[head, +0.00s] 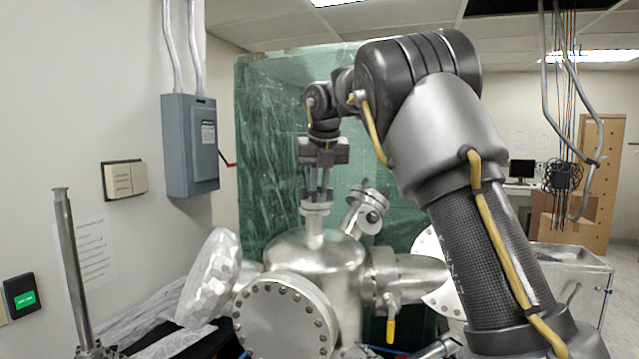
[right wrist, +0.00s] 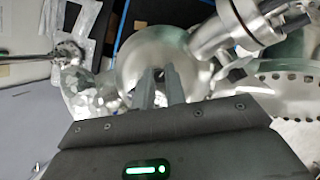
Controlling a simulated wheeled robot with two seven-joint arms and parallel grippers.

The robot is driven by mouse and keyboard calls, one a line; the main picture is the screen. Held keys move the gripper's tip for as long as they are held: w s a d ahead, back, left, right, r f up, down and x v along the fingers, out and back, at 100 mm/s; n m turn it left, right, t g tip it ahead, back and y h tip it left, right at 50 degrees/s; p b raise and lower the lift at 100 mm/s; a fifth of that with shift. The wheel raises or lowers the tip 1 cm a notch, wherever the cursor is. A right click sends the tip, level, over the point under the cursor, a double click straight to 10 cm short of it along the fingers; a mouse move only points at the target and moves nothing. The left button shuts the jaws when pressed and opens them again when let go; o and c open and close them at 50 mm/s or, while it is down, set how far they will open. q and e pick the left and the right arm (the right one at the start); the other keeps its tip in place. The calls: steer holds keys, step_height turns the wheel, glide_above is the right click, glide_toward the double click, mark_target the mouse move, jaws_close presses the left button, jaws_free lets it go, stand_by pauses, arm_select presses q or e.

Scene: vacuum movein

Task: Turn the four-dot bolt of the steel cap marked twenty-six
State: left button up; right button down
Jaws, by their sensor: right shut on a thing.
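My right gripper (head: 322,188) points straight down over the steel cap (head: 316,209) on the short neck at the top of the steel chamber (head: 314,250). The fingertips meet the cap's upper side. In the right wrist view the two fingers (right wrist: 160,74) are close together over the shiny dome, with a small dark thing between the tips. They are shut on what looks like a bolt of the cap. The fingers cover most of it, so its dots and the number on the cap cannot be read. My left gripper is not in view.
A tilted port (head: 366,212) stands close right of the cap. A large bolted flange (head: 285,318) faces front, and a foil-wrapped part (head: 210,277) sits at the left. A yellow-handled valve (head: 390,318) hangs at the right. A green sheet (head: 270,130) hangs behind.

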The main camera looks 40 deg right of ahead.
stand_by(0.5)
steer(key=c, duration=1.4)
jaws_free()
steer(key=shift+a, duration=0.1)
steer(key=shift+c, duration=0.2)
steer(key=p+v, duration=0.1)
steer(key=v, duration=1)
